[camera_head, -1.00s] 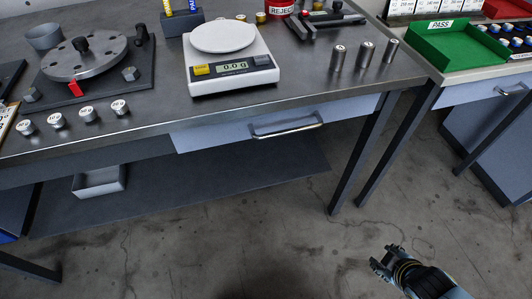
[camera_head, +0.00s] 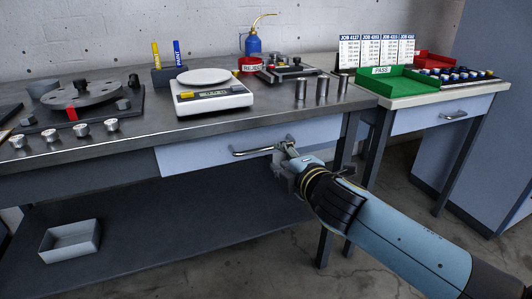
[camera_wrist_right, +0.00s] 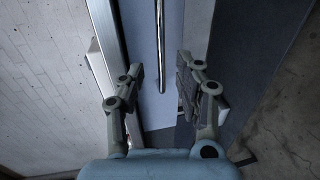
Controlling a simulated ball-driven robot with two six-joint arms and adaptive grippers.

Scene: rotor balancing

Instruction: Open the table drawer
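The table drawer (camera_head: 200,160) has a light blue-grey front under the steel tabletop and looks shut. Its metal bar handle (camera_head: 252,151) runs along the front, with its right end partly behind my gripper. My right gripper (camera_head: 284,160) is at the right end of the handle. In the right wrist view the fingers of my right gripper (camera_wrist_right: 160,85) are spread apart. There, the handle (camera_wrist_right: 161,45) runs upright in the picture, in line with the gap between the fingers. I cannot tell whether either finger touches it. My left gripper is in neither view.
On the steel table (camera_head: 140,140) stand a scale (camera_head: 212,98), a rotor disc (camera_head: 82,95), small weights and metal cylinders. A second bench with a green tray (camera_head: 398,88) and its own drawer (camera_head: 430,118) is at the right. An open bin (camera_head: 70,241) lies on the lower shelf.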

